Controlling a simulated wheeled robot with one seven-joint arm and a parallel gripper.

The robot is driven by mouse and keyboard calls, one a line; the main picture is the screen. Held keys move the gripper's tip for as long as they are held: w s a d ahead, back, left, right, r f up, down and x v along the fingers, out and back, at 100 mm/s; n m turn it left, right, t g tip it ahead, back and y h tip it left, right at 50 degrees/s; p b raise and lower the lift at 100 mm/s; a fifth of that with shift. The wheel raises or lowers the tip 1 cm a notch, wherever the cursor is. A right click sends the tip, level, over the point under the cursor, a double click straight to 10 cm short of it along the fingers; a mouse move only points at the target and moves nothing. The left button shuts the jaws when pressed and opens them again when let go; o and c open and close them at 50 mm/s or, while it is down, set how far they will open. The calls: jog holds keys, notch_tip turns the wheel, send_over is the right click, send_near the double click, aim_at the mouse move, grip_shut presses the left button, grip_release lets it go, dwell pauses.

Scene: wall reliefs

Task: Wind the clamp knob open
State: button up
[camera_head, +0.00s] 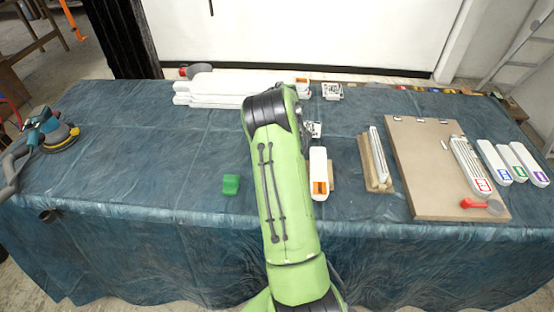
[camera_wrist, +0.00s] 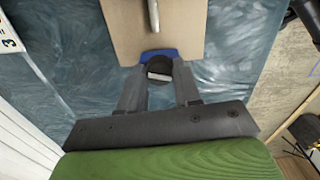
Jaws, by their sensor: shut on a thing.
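In the wrist view, my gripper (camera_wrist: 160,84) is shut on the clamp knob (camera_wrist: 161,67), a dark round piece with blue behind its far side. A finger lies along each side of it, and a small pale patch shows between the fingertips. A metal rod (camera_wrist: 153,15) lies beyond the knob over a tan board (camera_wrist: 180,30). In the head view, my green arm hides my gripper and the knob. The rest of the clamp cannot be made out.
On the blue-covered table (camera_head: 130,170) lie a green block (camera_head: 230,184) and a white piece with an orange label (camera_head: 318,165). White lengths (camera_head: 220,88) lie at the back. A large tan board (camera_head: 415,150) and several labelled white pieces are on the right. A sander (camera_head: 50,135) stands left.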

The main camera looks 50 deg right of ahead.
jog(key=shift+n, duration=0.6)
jog(key=o, duration=1.1)
jog(key=shift+c, duration=0.2)
jog(key=shift+r, duration=0.1)
notch_tip(320, 180, up, 16)
jog(key=p, duration=0.3)
jog(key=shift+f+p, duration=0.2)
jog(key=shift+p, duration=0.1)
jog(key=shift+a, duration=0.1)
